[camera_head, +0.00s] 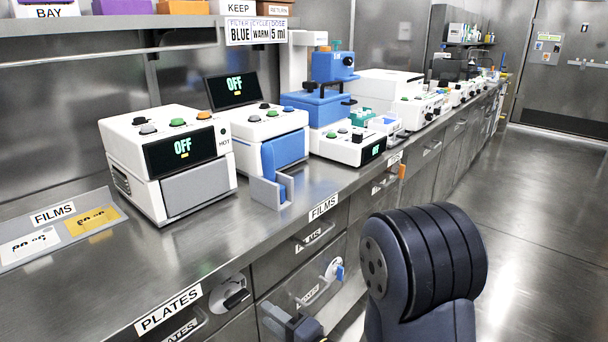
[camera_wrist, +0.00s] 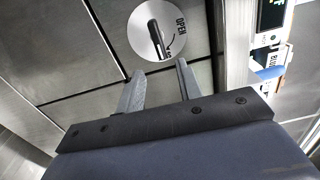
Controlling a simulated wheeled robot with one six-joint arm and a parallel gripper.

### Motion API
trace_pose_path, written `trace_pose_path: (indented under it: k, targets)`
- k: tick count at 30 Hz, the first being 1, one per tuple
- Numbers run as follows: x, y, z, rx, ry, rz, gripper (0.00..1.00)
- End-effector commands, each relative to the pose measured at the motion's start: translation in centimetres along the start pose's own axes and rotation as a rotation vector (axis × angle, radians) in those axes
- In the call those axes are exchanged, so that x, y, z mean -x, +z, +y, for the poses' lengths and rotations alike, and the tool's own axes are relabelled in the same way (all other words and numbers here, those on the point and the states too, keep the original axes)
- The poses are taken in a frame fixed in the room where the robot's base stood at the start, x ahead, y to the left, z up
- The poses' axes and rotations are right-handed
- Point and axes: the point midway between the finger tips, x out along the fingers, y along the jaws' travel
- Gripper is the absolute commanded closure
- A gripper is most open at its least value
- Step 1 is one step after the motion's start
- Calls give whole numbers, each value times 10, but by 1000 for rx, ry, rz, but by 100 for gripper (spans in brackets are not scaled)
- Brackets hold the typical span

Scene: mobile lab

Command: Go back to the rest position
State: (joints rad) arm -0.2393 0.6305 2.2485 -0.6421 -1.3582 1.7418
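My gripper (camera_wrist: 160,70) shows in the wrist view with its two grey fingers apart and nothing between them. A round white dial (camera_wrist: 142,22) with a dark handle and an "OPEN" label is just beyond the fingertips; I cannot tell the distance to it. In the head view, my gripper (camera_head: 288,322) is low at the bottom edge, in front of the drawer fronts below the counter, and partly cut off. My dark arm (camera_head: 425,265) stands at the lower right, over the aisle.
The steel counter (camera_head: 255,222) runs along the left with several white devices, one (camera_head: 170,160) reading "OFF". The floor (camera_head: 545,220) at the right is clear.

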Motion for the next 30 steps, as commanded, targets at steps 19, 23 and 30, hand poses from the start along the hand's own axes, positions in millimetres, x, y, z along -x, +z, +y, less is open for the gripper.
trace_pose_path:
  k: [19, 23, 30]
  targets:
    - [-79, 0, -3, 213, -1, 1, 65]
    - [-79, 1, -6, 306, -2, 0, 65]
    - [-78, 2, -7, 397, 0, 0, 65]
